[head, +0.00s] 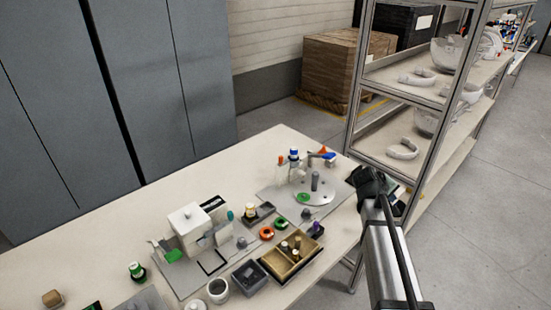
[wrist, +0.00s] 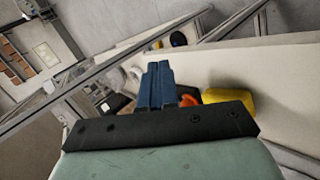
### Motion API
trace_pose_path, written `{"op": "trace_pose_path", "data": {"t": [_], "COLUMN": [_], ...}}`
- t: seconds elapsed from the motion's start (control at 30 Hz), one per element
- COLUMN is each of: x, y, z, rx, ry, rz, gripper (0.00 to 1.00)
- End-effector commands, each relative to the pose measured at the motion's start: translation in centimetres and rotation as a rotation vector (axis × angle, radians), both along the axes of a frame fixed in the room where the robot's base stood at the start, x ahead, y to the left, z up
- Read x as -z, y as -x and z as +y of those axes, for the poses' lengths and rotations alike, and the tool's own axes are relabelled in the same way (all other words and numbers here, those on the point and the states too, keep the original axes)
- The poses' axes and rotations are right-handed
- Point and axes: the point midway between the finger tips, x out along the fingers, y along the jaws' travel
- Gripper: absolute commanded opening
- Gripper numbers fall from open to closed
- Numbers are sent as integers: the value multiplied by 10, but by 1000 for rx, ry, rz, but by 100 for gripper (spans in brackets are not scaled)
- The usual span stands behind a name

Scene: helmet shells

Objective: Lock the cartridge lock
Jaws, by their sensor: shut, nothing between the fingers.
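I cannot tell for sure which part is the cartridge lock. At the table's far right end a grey plate carries a round light disc (head: 314,192) with a grey upright post (head: 316,181), a green piece and blue and orange parts beside it. On the left stands a white boxy machine (head: 188,222) with a green tab. My gripper (head: 366,182) is at the table's right edge, right of the disc and apart from it. In the wrist view its blue fingers (wrist: 160,86) are together and empty, with orange and yellow things beyond them.
A divided wooden tray (head: 290,256), a dark bin (head: 249,277), a white cup (head: 218,290) and orange and green rings crowd the table's front. A metal shelf rack (head: 432,110) with white shells stands close behind my gripper. The table's back left strip is clear.

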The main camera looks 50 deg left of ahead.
Motion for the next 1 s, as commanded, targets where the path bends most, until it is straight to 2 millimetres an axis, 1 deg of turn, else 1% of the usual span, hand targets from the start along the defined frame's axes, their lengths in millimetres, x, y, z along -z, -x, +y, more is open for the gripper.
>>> {"op": "trace_pose_path", "data": {"t": [0.03, 0.17, 0.37, 0.4, 0.47, 0.5, 0.57, 0.6, 0.67, 0.8, 0.9, 1.0], "x": [-5, -20, -48, -54, -63, -69, -79, -85, -94, -117, -132, -144], "y": [9, 32, 75, 86, 102, 113, 131, 143, 162, 208, 239, 267], "z": [21, 63, 130, 144, 165, 178, 197, 210, 229, 269, 292, 311], "rx": [-6, -10, -20, -21, -25, -27, -29, -32, -36, -43, -47, -50], "ry": [-21, -76, -164, -184, -210, -227, -254, -271, -297, -352, -385, -412], "rz": [6, 15, 38, 44, 53, 61, 73, 80, 94, 127, 150, 173], "gripper": [0, 0, 0, 0, 0, 0, 0, 0, 0, 0, 0, 0]}}
